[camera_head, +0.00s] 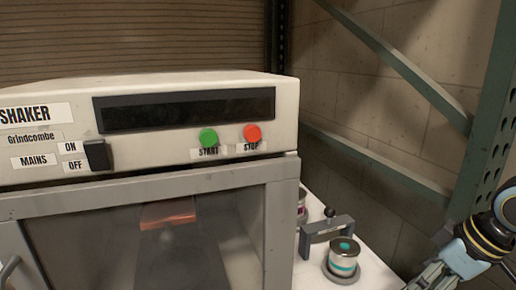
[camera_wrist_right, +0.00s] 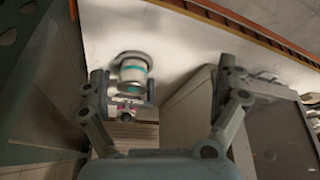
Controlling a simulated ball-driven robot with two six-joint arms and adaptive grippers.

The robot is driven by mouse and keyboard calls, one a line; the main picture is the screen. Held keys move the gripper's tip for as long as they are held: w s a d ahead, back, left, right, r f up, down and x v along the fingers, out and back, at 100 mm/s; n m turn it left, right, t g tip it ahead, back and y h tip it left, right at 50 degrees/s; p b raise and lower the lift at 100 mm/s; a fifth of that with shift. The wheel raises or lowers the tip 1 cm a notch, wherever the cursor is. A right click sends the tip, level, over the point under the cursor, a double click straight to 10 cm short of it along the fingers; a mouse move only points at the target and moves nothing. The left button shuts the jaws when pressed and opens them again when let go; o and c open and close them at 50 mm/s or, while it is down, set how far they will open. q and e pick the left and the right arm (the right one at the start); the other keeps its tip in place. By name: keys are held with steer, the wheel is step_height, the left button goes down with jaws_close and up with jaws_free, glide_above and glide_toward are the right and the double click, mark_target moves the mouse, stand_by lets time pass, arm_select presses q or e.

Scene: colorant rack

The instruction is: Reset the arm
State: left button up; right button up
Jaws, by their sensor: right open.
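My right gripper (camera_wrist_right: 165,100) is open in the right wrist view, its two fingers spread wide with nothing between them in its grasp. In the head view, part of my right arm and gripper (camera_head: 440,275) shows at the lower right corner. A small metal can with a teal band and teal lid spot (camera_head: 344,255) stands on the white surface beside the shaker, left of my right gripper. The can also shows in the right wrist view (camera_wrist_right: 132,72), beyond the left finger. My left gripper is not in view.
The shaker machine (camera_head: 180,135) fills the left, with a green start button (camera_head: 208,138), a red stop button (camera_head: 252,133) and a black mains switch (camera_head: 97,155). A grey bracket with a black knob (camera_head: 327,232) stands behind the can. A green metal frame (camera_head: 490,130) rises at right.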

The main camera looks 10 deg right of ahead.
steer(key=s+f+m+g+b, duration=0.1)
steer(key=s+f+m+b, duration=0.3)
steer(key=f, duration=0.9)
steer(key=s+f+b, duration=0.2)
steer(key=f+b, duration=0.4)
steer(key=f, duration=0.8)
steer(key=s+f+m+g+b, duration=0.1)
steer(key=s+f+b, duration=0.3)
steer(key=f, duration=0.9)
steer(key=s+a+f+h+b, duration=0.1)
steer(key=s+a+f+b, duration=0.2)
steer(key=s+f, duration=0.8)
steer(key=s+a+f+g+h+b, duration=0.1)
steer(key=s+a+f+b, duration=0.2)
steer(key=s+f, duration=0.9)
steer(key=shift+s+f+h+b, duration=0.25)
steer(key=shift+f+h+b, duration=0.15)
steer(key=shift+f+b, duration=0.3)
